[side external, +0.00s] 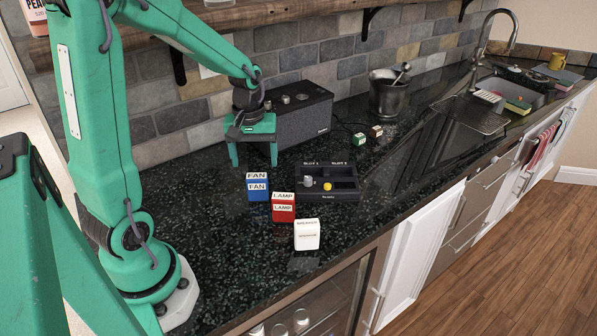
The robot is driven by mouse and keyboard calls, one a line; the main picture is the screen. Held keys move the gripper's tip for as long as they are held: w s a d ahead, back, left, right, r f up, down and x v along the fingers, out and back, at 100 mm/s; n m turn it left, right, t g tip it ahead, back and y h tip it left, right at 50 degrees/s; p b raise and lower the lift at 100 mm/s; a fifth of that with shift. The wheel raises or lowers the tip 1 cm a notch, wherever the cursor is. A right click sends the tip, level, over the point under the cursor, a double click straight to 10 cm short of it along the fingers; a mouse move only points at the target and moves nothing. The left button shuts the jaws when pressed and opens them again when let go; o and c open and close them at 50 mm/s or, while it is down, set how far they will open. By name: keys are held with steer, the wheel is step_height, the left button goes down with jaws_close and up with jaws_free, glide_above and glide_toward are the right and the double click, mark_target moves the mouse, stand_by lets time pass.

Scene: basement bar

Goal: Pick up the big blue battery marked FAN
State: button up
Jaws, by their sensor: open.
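The big blue battery marked FAN (258,191) stands upright on the dark speckled counter, its white label facing the camera. My gripper (253,163) is open and empty, with its green fingers pointing down. In the picture it is just above and behind the blue battery, apart from it. I cannot tell the exact height of the fingertips over the counter.
A red LAMP battery (283,212) and a white battery (306,239) stand in a row toward the front edge. A black slotted dock (340,195) is to the right. A dark speaker box (305,121) stands behind my gripper. A metal bucket (388,99) stands farther back.

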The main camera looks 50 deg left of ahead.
mark_target(256, 175)
steer(key=shift+a+f+n, duration=0.3)
steer(key=shift+a+f, duration=0.1)
steer(key=shift+f, duration=1.45)
steer(key=shift+w+f, duration=0.1)
steer(key=shift+w+f, duration=0.15)
steer(key=shift+f, duration=2.35)
steer(key=shift+c, duration=0.4)
steer(key=c, duration=1.1)
